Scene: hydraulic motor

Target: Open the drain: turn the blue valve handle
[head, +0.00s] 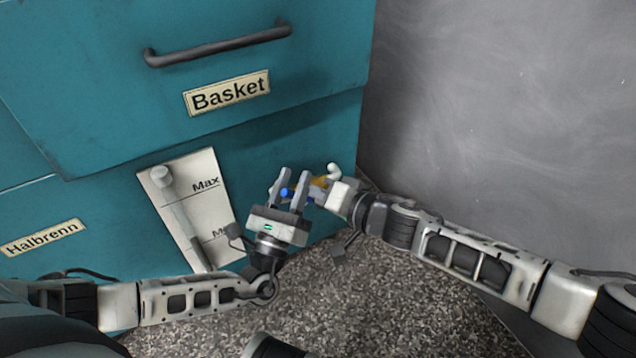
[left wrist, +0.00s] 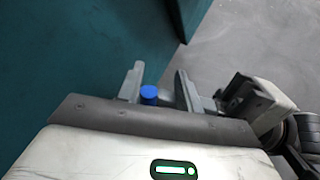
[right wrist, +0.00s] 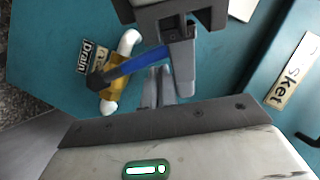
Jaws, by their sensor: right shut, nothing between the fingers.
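The blue valve handle (right wrist: 135,66) runs from a dark pivot on a brass valve body (right wrist: 116,92) with a white pipe (right wrist: 129,42). The brass body and white pipe end show partly in the head view, beside my right gripper. My left gripper (head: 288,182) is open, its fingers on either side of the handle's free end (head: 284,192). In the left wrist view the blue end (left wrist: 149,94) lies nearer the left finger, with a gap to the other. My right gripper (right wrist: 160,84) is shut and empty, just below the handle in its wrist view; contact is unclear.
A teal cabinet carries a "Basket" drawer (head: 210,90) with a dark bar handle above the valve. A white level gauge (head: 190,210) is left of my left gripper. A "Drain" label (right wrist: 86,56) is beside the valve. A grey wall (head: 490,100) is right; speckled floor lies below.

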